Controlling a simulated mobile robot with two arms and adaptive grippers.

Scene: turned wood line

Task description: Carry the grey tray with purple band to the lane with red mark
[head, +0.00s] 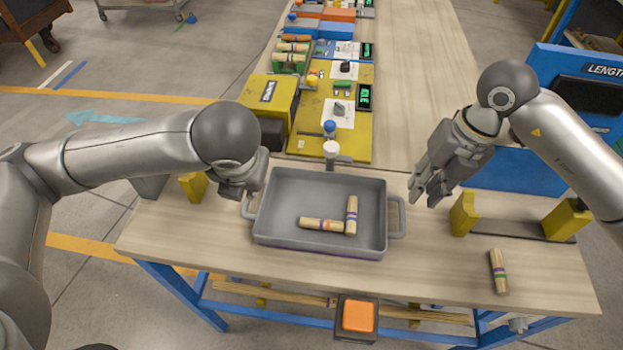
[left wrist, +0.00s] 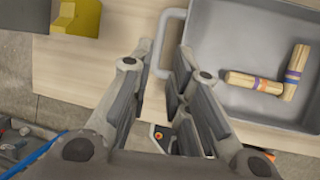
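The grey tray (head: 280,236) stands on the wooden bench with a handle at each short side. Two turned wood pieces lie in it: one (head: 321,224) across, one (head: 351,215) lengthwise, with purple bands. My left gripper (head: 246,190) is at the tray's left handle. In the left wrist view its fingers (left wrist: 163,55) are apart, with the handle (left wrist: 159,68) of the tray (left wrist: 230,100) between them. My right gripper (head: 428,190) is open and empty, above and right of the right handle (head: 399,216), not touching it. I see no lane with a red mark.
A yellow machine panel (head: 312,140) is behind the tray. An orange button box (head: 358,316) sits at the front edge.

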